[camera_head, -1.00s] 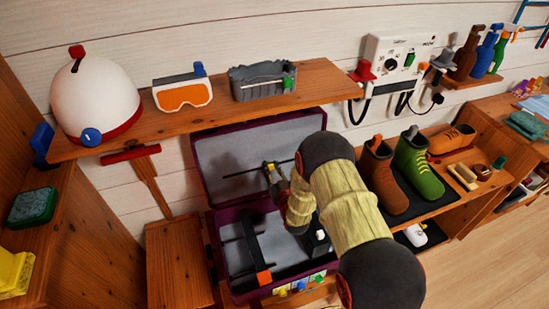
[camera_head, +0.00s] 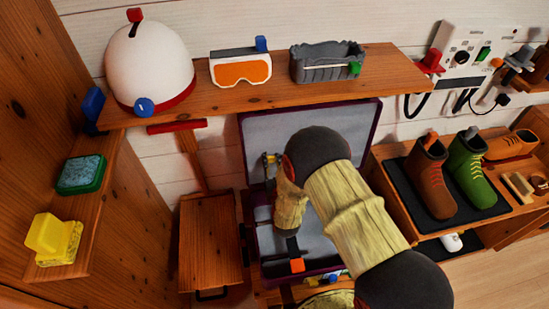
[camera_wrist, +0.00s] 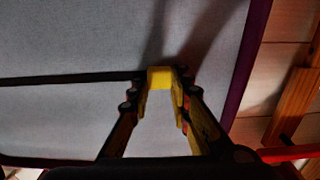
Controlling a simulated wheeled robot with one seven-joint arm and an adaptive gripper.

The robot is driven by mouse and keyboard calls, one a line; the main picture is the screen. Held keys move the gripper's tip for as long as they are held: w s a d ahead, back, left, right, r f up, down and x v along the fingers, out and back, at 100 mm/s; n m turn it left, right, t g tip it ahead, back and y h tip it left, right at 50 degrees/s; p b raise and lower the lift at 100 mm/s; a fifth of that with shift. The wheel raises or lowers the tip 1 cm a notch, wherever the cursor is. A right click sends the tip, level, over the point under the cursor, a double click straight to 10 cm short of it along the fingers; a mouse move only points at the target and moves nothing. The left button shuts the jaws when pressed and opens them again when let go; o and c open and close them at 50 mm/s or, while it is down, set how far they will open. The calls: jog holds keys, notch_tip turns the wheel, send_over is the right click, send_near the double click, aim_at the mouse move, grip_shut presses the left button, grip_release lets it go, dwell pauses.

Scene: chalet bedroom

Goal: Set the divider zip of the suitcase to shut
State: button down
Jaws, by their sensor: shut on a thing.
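The suitcase (camera_head: 350,112) stands open below the shelf, its lid upright with a grey lining and purple rim. The lid also fills most of the wrist view (camera_wrist: 75,120). The divider zip is a dark strip (camera_wrist: 70,79) across the lining. Its yellow slider (camera_wrist: 160,76) sits at the right end of the visible strip in the wrist view. My gripper (camera_wrist: 160,90) is shut on this slider, one finger on each side. In the head view my gripper (camera_head: 270,160) is at the lid's left part, and my arm hides much of the lid and case.
A wooden shelf (camera_head: 290,91) with a helmet (camera_head: 150,65), goggles (camera_head: 240,68) and a grey bin (camera_head: 325,62) overhangs the lid. A wooden bench (camera_head: 210,240) stands left of the suitcase. Boots (camera_head: 430,180) stand on the right.

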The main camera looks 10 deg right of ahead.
jog(key=shift+a, duration=0.2)
jog(key=c, duration=1.6)
grip_release()
jog(key=s, duration=1.2)
